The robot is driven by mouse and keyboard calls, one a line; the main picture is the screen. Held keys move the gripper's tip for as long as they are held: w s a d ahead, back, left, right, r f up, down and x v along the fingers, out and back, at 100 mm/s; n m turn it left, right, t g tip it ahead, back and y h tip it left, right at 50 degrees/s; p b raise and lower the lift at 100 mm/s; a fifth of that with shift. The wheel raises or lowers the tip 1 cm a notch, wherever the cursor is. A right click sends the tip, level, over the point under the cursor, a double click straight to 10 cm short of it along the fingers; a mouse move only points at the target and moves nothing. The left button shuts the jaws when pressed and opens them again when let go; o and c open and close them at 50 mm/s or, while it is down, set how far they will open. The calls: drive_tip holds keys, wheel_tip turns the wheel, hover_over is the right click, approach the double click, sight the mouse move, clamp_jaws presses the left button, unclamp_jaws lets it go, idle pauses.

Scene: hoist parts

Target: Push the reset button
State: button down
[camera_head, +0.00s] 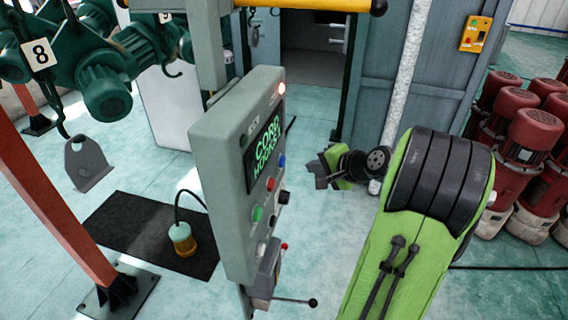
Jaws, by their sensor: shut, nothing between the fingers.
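A grey-green control panel (222,172) hangs upright in the middle, seen at a slant. Its screen (264,155) shows green text that seems to read "CORD HOOKS". Below the screen are a blue button (282,160), a red button (270,184), a green button (257,214) and a dark knob (284,197). Their labels are too small to read, so I cannot tell which is the reset button.
A small box with a lever (266,270) sits under the panel. Green hoists (105,75) hang at upper left above a dark mat (140,228). A red-brown post (50,190) stands left. Red motors (525,145) crowd the right. Some floor around the panel is open.

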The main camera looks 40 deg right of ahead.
drive_tip(key=shift+w+a, duration=0.6)
drive_tip(key=shift+w, duration=0.2)
drive_tip(key=shift+w+a, duration=0.55)
drive_tip(key=shift+w, duration=0.25)
drive_tip(key=shift+w, duration=0.1)
idle(0.7)
drive_tip(key=shift+w+a, duration=0.25)
drive_tip(key=shift+w+a, duration=0.25)
drive_tip(key=shift+w, duration=0.05)
idle(0.7)
drive_tip(key=shift+s+d, duration=0.5)
drive_tip(key=shift+s, duration=0.15)
drive_tip(key=s+d, duration=0.1)
drive_tip(key=s, duration=0.1)
drive_tip(key=s+d, duration=0.2)
idle(0.5)
